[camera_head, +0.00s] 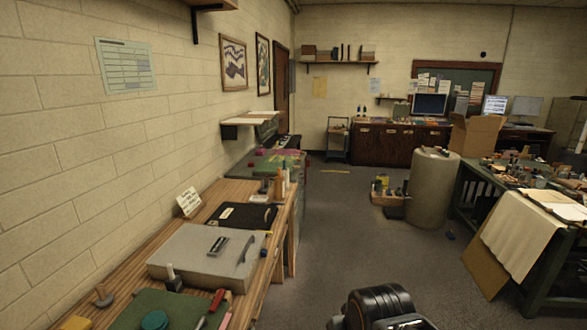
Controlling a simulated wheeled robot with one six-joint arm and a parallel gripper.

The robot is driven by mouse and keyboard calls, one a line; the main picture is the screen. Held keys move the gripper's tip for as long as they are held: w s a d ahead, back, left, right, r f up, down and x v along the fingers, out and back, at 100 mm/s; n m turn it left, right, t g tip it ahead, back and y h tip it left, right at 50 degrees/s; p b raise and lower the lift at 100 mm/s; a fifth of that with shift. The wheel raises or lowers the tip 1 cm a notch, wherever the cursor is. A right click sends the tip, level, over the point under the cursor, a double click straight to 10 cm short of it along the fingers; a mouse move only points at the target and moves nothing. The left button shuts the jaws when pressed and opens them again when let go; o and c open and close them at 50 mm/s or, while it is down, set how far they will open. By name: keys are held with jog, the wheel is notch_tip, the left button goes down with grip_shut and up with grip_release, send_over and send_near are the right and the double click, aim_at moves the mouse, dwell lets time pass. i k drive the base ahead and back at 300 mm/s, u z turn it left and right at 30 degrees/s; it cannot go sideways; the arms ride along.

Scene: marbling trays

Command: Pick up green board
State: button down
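A flat green board (190,305) lies on the near end of the wooden bench along the left wall, cut off by the bottom edge. A round teal lid-like thing (154,320) rests on it, and a red-handled tool (212,306) lies at its right side. A second green surface (268,162) shows on the farther table beyond the bench; I cannot tell whether it is a loose board. A dark rounded part of my arm shows at the bottom, right of the bench. My gripper's fingertips are not in view.
A grey slab-like case (205,252) and a black folder (243,216) lie on the wooden bench (120,290). A grey cylinder (435,188) stands on the floor, with a cluttered table (535,185) at right. The floor (340,240) between is clear.

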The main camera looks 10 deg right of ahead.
aim_at(263, 167)
jog(key=z, duration=0.2)
jog(key=i, duration=0.35)
jog(key=z, duration=0.7)
jog(key=i, duration=2.1)
jog(key=z, duration=0.3)
jog(key=i, duration=2.05)
jog(key=u, duration=1.1)
jog(key=i, duration=1.1)
jog(key=u, duration=1.55)
jog(key=i, duration=0.55)
jog(key=u, duration=0.3)
